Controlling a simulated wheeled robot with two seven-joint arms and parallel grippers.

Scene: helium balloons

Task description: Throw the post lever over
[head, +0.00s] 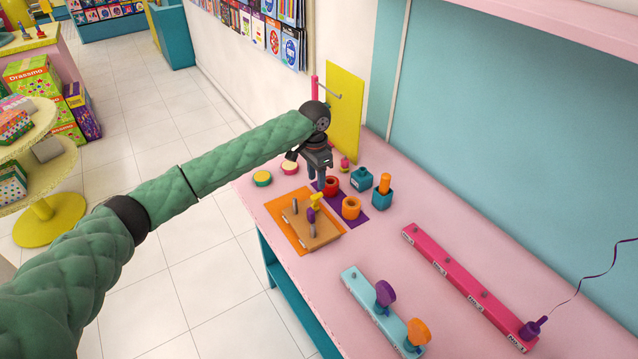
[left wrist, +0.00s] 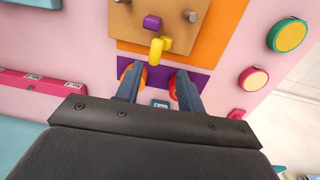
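A wooden block (head: 318,233) with two grey pegs sits on an orange mat (head: 277,210) on the pink bench. A yellow handle (head: 316,198) and a purple piece (head: 311,215) stand on the block; which part is the post lever is not certain. In the left wrist view, the yellow handle (left wrist: 157,50) lies just ahead of the gap between the fingers, with the purple piece (left wrist: 152,22) beyond it. My left gripper (head: 317,183) is open and empty, pointing down beside the handle. My left gripper also shows in the left wrist view (left wrist: 158,88). My right gripper is not in view.
Teal holders (head: 361,180), round buttons (head: 263,178) and a yellow panel (head: 345,115) are near. A light-blue bar with paddles (head: 362,290) and a pink rail (head: 455,272) lie nearer the front.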

